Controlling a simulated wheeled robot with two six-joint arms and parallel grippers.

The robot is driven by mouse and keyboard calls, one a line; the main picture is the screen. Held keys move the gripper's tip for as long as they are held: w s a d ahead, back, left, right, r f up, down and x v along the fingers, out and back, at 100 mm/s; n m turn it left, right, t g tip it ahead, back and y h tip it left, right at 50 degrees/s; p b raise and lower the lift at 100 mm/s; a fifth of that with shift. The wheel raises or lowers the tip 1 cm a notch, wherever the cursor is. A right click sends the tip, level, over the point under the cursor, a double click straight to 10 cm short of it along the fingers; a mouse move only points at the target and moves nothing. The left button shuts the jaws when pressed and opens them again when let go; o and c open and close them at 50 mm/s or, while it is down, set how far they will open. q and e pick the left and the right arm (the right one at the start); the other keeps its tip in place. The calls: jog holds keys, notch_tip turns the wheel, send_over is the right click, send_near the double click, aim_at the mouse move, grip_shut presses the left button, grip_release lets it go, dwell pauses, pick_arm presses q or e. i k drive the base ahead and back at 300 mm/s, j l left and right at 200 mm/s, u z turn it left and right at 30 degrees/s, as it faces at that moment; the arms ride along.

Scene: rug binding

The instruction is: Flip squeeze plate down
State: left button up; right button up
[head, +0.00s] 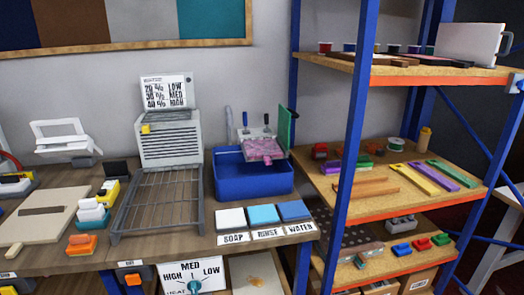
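A blue tub (253,178) stands on the wooden bench near its back right. A grey perforated tray with a pink pad (264,149) sits over the tub. A dark green plate (286,129), which looks like the squeeze plate, stands upright at the right edge of that tray, turned nearly edge-on. The pink pad is uncovered from above. Blue-handled parts (244,120) stick up behind the pad. Neither of my grippers shows in the head view.
White, light blue and dark blue pads (263,216) lie before the tub, with SOAP, RINSE and WATER labels. A wire rack (160,200) lies to the left. A blue-posted shelf (351,130) stands close on the right, its post near the plate.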

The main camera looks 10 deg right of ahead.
aim_at(285, 117)
jog(key=i+l+u, duration=0.35)
jog(key=l, duration=1)
jog(key=i+l+u, duration=0.3)
jog(key=l, duration=1.1)
jog(key=l+u, duration=0.35)
jog(key=l, duration=1.05)
